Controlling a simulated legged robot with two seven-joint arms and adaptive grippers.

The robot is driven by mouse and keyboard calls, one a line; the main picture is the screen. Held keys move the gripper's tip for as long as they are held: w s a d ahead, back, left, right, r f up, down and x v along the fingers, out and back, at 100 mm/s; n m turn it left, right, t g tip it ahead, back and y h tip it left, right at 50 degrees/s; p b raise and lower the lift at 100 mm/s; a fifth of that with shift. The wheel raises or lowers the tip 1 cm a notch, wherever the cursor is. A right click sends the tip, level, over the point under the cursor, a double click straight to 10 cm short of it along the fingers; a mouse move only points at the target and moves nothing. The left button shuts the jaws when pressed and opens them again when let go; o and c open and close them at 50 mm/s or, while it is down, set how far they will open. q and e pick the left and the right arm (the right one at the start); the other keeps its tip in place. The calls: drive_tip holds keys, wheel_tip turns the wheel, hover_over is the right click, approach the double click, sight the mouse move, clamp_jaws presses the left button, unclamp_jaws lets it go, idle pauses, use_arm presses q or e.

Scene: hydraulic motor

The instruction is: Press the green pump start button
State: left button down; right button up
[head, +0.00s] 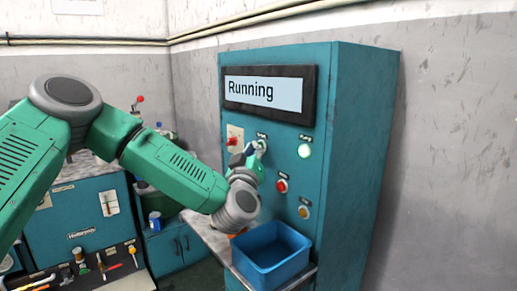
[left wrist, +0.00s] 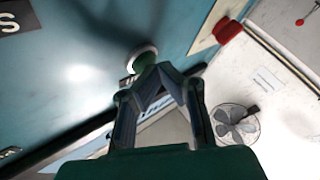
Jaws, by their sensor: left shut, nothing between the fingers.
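The teal control cabinet (head: 360,130) has a display (head: 263,93) reading "Running". The green button (left wrist: 144,57) shows in the left wrist view with a pale ring around it, right at my fingertips. In the head view its pale ring (head: 263,145) is partly covered by my fingers. My left gripper (head: 250,153) is shut and empty, its tips at the button and apparently touching it. It also shows in the left wrist view (left wrist: 152,76). How far the button is pushed in cannot be told. My right gripper is out of view.
A bright pale-green round lamp or button (head: 304,151) is right of the green button. A red button (head: 282,186) and an amber one (head: 304,212) are below. A red switch (head: 232,141) is at left. A blue bin (head: 272,262) stands below my wrist.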

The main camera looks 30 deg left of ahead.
use_arm(q)
drive_tip(key=shift+s+a, duration=0.3)
drive_tip(key=shift+s, duration=0.45)
drive_tip(key=shift+s+a+p, duration=0.2)
drive_tip(key=shift+s+a, duration=0.15)
drive_tip(key=shift+s, duration=0.4)
drive_tip(key=shift+s+a+p, duration=0.15)
drive_tip(key=shift+s+a, duration=0.15)
drive_tip(key=shift+s, duration=0.5)
drive_tip(key=shift+s+a+p, duration=0.2)
drive_tip(key=shift+s+a, duration=0.15)
drive_tip(key=shift+s, duration=0.4)
